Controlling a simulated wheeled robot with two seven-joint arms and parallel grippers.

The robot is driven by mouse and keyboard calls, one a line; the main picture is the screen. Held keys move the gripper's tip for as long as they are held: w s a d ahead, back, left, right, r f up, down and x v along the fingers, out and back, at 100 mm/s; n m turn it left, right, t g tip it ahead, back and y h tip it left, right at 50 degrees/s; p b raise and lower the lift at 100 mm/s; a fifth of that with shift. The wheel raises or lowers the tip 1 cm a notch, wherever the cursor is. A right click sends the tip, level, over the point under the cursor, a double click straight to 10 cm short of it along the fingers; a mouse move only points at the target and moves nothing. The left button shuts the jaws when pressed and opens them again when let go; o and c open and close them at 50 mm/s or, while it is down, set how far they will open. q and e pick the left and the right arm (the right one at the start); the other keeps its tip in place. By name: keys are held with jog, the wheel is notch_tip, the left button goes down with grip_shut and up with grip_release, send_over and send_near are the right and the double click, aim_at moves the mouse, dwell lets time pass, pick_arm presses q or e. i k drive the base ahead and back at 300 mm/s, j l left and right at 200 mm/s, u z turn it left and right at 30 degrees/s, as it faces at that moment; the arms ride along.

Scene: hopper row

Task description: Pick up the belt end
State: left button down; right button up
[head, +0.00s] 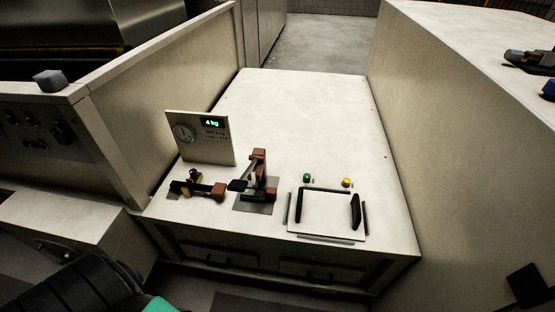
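I cannot pick out a belt end with certainty. A dark device with a yellow part and a reddish-brown block (197,187) lies on the pale bench top (300,110), left of centre. Beside it stands an upright bracket with a reddish-brown top (257,165) on a grey plate. Neither of my grippers shows in the head view. A black ribbed shape with a teal patch fills the lower left corner, and I cannot tell what it is.
A gauge panel (200,138) reading "4 kg" stands behind the devices. A white panel with black handles (325,214) lies to the right, below a green knob (306,177) and yellow knob (347,182). Tall walls flank the bench. Its far half is clear.

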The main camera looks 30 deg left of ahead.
aim_at(251, 193)
jog(key=u, duration=1.05)
jog(key=z, duration=0.3)
